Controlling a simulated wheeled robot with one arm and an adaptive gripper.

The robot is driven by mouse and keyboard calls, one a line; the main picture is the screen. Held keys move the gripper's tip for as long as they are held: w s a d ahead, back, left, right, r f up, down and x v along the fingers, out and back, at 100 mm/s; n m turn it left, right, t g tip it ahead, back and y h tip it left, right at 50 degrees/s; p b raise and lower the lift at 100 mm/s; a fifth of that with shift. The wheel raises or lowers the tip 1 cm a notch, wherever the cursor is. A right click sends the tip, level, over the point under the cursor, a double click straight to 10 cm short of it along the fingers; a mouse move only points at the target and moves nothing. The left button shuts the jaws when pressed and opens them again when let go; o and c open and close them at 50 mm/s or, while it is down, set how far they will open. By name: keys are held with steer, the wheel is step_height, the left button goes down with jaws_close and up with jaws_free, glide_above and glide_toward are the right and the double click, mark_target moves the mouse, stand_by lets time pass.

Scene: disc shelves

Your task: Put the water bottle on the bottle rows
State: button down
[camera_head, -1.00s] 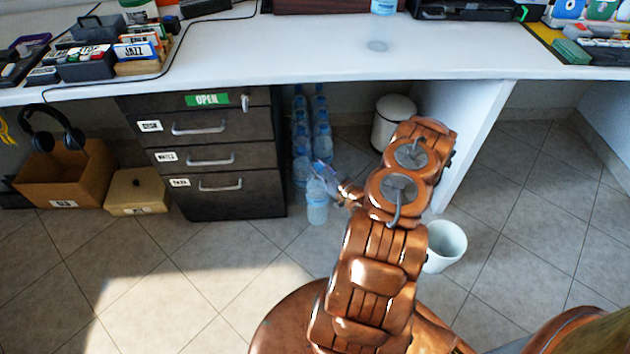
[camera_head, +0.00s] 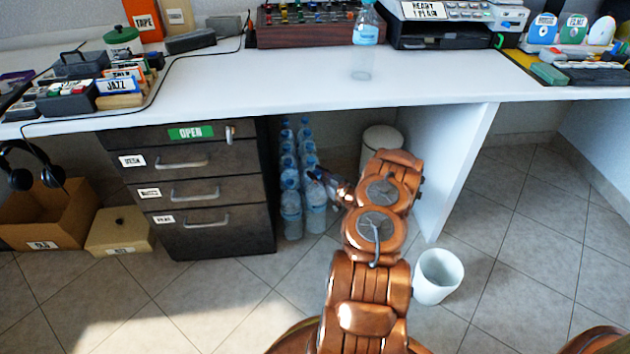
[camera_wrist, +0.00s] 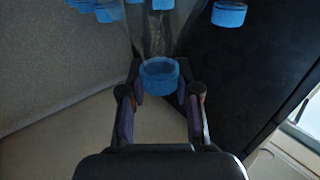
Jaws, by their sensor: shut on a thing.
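Clear water bottles with blue caps stand in two rows on the floor under the desk, right of the drawer cabinet; the left row's front bottle (camera_head: 291,214) is plain. My gripper (camera_head: 322,178) is at the top of the right row's front bottle (camera_head: 315,215), which looks upright. In the wrist view my gripper (camera_wrist: 160,88) is shut on this bottle's neck, just around its blue cap (camera_wrist: 160,75). Other blue caps (camera_wrist: 228,14) show beyond it. Whether the held bottle's base touches the floor is hard to tell. Another water bottle (camera_head: 366,28) stands on the desk.
The dark drawer cabinet (camera_head: 222,222) borders the rows on the left. A white bin (camera_head: 380,140) stands behind my arm, and a white desk panel (camera_head: 455,165) is to the right. A white bucket (camera_head: 437,277) stands on the floor right of my arm.

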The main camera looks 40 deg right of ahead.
steer(key=shift+f+b, duration=0.75)
steer(key=shift+f, duration=0.95)
steer(key=c, duration=0.8)
jaws_free()
steer(key=shift+f, duration=0.1)
steer(key=shift+s, duration=0.25)
steer(key=s+p, duration=0.3)
steer(key=s, duration=0.8)
steer(key=shift+s, duration=0.2)
